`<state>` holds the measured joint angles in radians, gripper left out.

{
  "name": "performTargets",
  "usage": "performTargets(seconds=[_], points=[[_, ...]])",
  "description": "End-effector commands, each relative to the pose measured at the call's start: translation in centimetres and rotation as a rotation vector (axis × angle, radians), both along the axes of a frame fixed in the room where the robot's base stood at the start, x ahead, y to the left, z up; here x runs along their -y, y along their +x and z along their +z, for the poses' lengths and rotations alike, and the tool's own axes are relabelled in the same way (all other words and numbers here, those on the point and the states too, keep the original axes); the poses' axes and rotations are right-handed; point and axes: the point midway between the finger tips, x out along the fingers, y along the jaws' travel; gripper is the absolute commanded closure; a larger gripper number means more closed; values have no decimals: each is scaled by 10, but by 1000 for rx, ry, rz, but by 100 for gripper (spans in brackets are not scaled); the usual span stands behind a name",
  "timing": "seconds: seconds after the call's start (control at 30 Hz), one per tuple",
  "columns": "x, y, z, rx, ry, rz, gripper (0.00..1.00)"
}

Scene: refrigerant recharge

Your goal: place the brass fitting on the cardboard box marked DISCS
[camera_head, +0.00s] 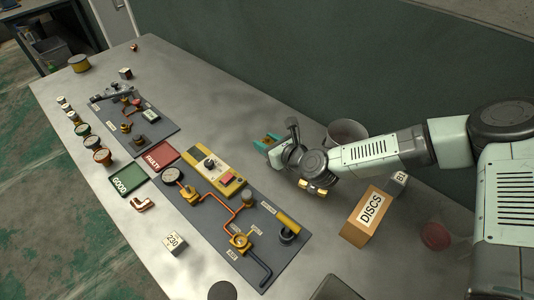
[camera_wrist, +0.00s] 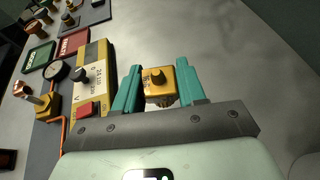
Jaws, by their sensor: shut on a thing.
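My gripper (camera_head: 268,142) is shut on the brass fitting (camera_wrist: 159,86), a golden-yellow block with a round dark-centred knob on its face. In the wrist view the fitting sits between the two teal fingers of my gripper (camera_wrist: 158,80). In the head view the fitting is small and partly hidden by the fingers. The gripper is above the bare table, right of the yellow meter. The cardboard box marked DISCS (camera_head: 366,214) stands at the right of the table, below my forearm in the picture and apart from the gripper.
A grey bin (camera_head: 346,132) stands behind my wrist. A small white-labelled block (camera_head: 398,180) is beside the box. Bare table separates panel and box.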

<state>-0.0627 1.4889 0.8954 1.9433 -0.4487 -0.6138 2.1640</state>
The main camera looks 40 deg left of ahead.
Motion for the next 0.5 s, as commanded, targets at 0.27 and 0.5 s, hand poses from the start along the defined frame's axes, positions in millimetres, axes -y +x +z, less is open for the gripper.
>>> performTargets(seconds=[0.27, 0.5], points=[[0, 0, 26, 1, 1, -1, 94], [23, 14, 28, -3, 0, -4, 94]])
